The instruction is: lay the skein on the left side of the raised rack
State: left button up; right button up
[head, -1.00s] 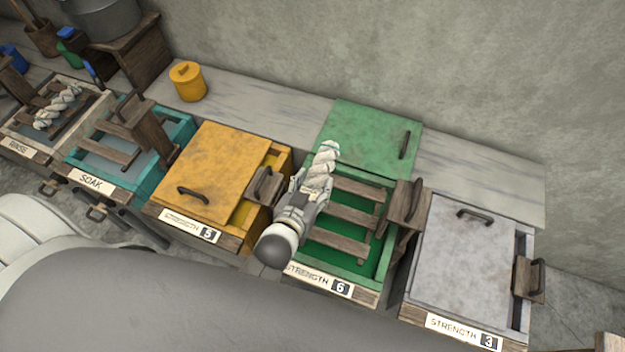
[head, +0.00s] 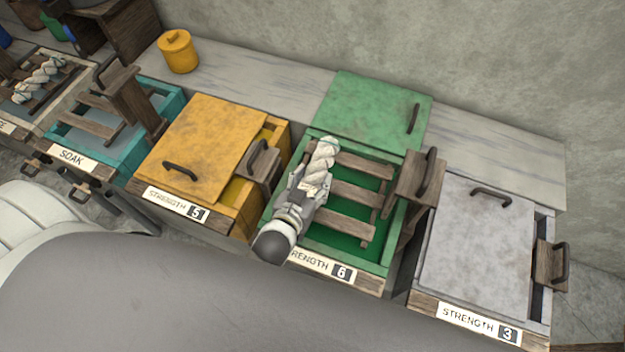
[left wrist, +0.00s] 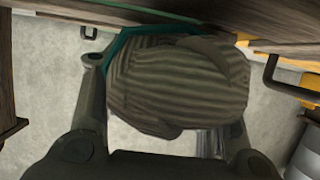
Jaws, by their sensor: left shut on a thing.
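My left gripper (head: 311,186) is shut on a cream twisted skein (head: 321,160) in the head view. The skein points toward the back wall, over the left part of a wooden slatted rack (head: 354,193) in the green vat marked STRENGTH 6. The rack stands raised at the top of the vat, its handle block (head: 416,180) at the right. Whether the skein touches the slats cannot be told. In the left wrist view the skein (left wrist: 178,85) is a dark ribbed bundle between the fingers. My right gripper is not in view.
The green lid (head: 370,108) lies behind the open vat. The yellow lidded vat (head: 205,150) is close on the left, the grey lidded vat (head: 475,240) on the right. Further left are the teal SOAK tub (head: 165,108) and another skein (head: 40,80) on a rack. A yellow canister (head: 178,52) stands behind.

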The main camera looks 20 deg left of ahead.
pick_arm(q)
jog(key=shift+w+f, duration=0.1)
jog(key=shift+f, duration=0.1)
jog(key=shift+w+a, duration=0.1)
jog(key=o, duration=1.1)
jog(key=shift+o, duration=0.4)
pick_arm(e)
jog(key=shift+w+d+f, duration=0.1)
pick_arm(q)
jog(key=shift+f, duration=0.1)
jog(key=v, duration=1.2)
